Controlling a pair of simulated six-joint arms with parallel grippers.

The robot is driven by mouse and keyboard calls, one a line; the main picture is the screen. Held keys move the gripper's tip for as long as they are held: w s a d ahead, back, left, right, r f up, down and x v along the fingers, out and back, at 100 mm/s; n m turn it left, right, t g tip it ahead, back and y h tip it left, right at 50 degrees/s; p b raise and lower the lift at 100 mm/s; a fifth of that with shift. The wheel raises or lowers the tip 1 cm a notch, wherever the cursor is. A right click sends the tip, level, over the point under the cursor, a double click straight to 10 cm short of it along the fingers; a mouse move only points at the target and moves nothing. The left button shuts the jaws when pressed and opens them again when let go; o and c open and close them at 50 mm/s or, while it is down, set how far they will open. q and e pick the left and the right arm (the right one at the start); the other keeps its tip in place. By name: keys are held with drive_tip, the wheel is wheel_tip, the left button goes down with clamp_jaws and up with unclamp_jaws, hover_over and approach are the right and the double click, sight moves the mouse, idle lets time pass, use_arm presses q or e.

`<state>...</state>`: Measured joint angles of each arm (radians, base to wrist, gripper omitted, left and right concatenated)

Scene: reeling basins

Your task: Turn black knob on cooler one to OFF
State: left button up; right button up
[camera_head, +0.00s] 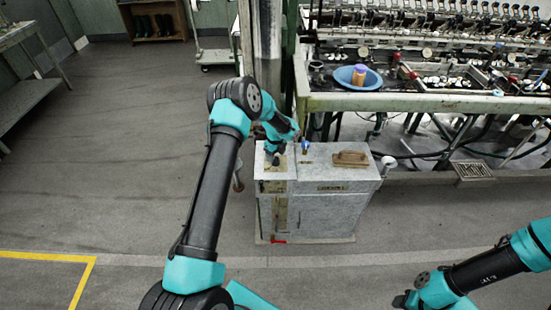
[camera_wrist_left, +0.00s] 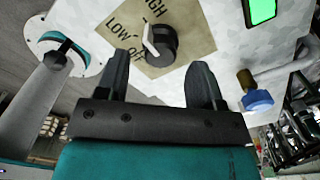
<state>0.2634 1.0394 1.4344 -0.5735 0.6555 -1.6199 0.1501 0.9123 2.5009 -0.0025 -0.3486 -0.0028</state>
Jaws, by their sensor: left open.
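The cooler (camera_head: 325,215) is a grey speckled cabinet beside the machine. In the left wrist view its black knob (camera_wrist_left: 162,46), with a white pointer, sits on a beige plate (camera_wrist_left: 190,50) with HIGH, LOW and OFF lettering. The pointer is turned toward the upper part of the plate; I cannot tell its exact setting. My left gripper (camera_head: 274,158) is over the cooler's top left part. In the left wrist view its open fingers (camera_wrist_left: 158,76) point at the knob, one to each side, with nothing between them. My right gripper (camera_head: 402,300) is low at the right, away from the cooler; its jaws are unclear.
A blue-handled valve (camera_wrist_left: 258,100) and a green display (camera_wrist_left: 262,10) are right of the knob. A wooden brush-like block (camera_head: 350,158) lies on the cooler top. Behind is the reeling machine with a blue bowl (camera_head: 345,80).

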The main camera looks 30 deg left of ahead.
use_arm(q)
drive_tip(key=shift+f, duration=1.2)
drive_tip(key=shift+c, duration=0.4)
drive_tip(key=c, duration=0.8)
drive_tip(key=shift+c, duration=0.2)
